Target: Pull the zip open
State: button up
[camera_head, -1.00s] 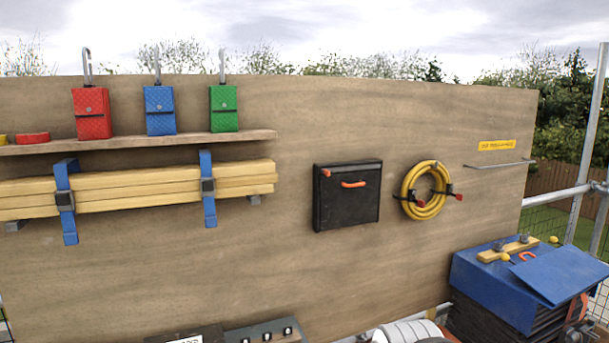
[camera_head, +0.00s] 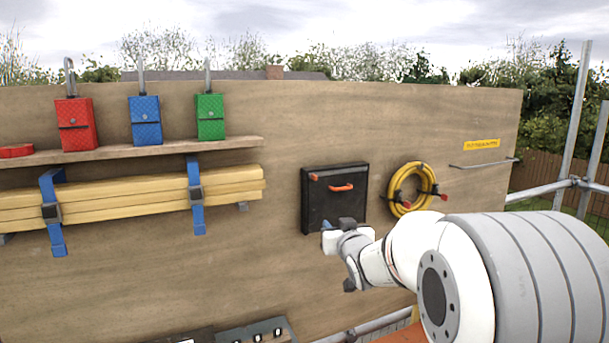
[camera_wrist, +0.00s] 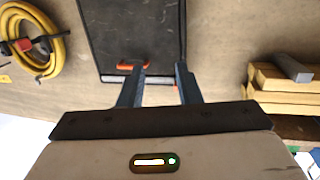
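The black bag (camera_head: 330,210) hangs on the board, with an orange handle (camera_head: 341,187) on its front. A small orange tab (camera_head: 314,177), likely the zip pull, sits at its upper left corner. My gripper (camera_head: 337,225) shows in front of the bag's lower edge in the head view. In the wrist view, which is turned upside down, my gripper (camera_wrist: 159,87) is open, its two fingers apart. A sliver of orange-red (camera_wrist: 175,88) shows between them by the bag's edge, and the bag (camera_wrist: 125,35) lies beyond. Contact with the tab cannot be seen.
A coiled yellow hose (camera_head: 412,190) hangs right of the bag. A thin metal rail (camera_head: 485,163) is at far right. The board below the bag looks clear.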

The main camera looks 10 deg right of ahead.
aim_at(316, 179)
jog(key=w+a+r+t+y+p, duration=0.1)
jog(key=w+r, duration=0.1)
jog(key=w, duration=0.2)
jog(key=w+r+n+t+y+p, duration=0.1)
jog(key=w+r+t+y+p, duration=0.1)
jog(key=w+r, duration=0.1)
jog(key=w+a+r+n+t+y+p, duration=0.1)
jog(key=w+r, duration=0.2)
jog(key=w, duration=0.2)
jog(key=shift+a+r+y, duration=0.25)
jog(key=shift+a+y, duration=0.1)
jog(key=shift+y, duration=0.05)
jog(key=shift+c, duration=0.5)
grip_shut()
